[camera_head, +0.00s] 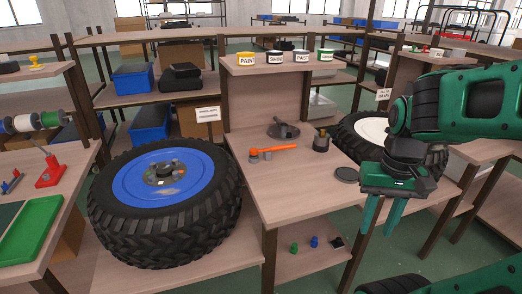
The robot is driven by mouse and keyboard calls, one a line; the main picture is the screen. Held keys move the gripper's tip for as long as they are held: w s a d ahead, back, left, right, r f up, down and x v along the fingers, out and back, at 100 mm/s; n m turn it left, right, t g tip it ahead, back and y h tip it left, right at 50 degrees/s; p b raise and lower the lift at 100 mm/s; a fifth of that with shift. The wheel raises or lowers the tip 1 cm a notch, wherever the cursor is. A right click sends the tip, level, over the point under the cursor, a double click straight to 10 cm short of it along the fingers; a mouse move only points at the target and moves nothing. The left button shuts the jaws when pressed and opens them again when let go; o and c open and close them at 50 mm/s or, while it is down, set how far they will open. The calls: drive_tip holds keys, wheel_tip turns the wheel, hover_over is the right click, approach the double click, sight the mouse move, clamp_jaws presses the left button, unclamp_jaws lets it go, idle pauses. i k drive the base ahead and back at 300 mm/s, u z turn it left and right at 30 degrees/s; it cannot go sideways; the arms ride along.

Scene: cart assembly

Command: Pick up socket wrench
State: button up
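An orange-handled tool (278,149), which looks like the socket wrench, lies on the wooden workbench (295,180). Its handle points right and its small head is at the left end. My gripper (376,232) hangs with its two green fingers pointing down, to the right of the tool and nearer the camera. The fingers are apart with nothing between them. My gripper is clear of the tool, in front of the bench's right side.
A dark tool (283,129), a dark cylindrical part (321,142) and a black disc (346,174) also lie on the bench. Paint cans (245,58) stand on the raised shelf. A blue-rimmed wheel (120,190) is at left; a white-rimmed wheel (352,128) is partly behind my arm.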

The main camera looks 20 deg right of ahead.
sight(253, 152)
drive_tip(key=i, duration=0.85)
drive_tip(key=z, duration=0.1)
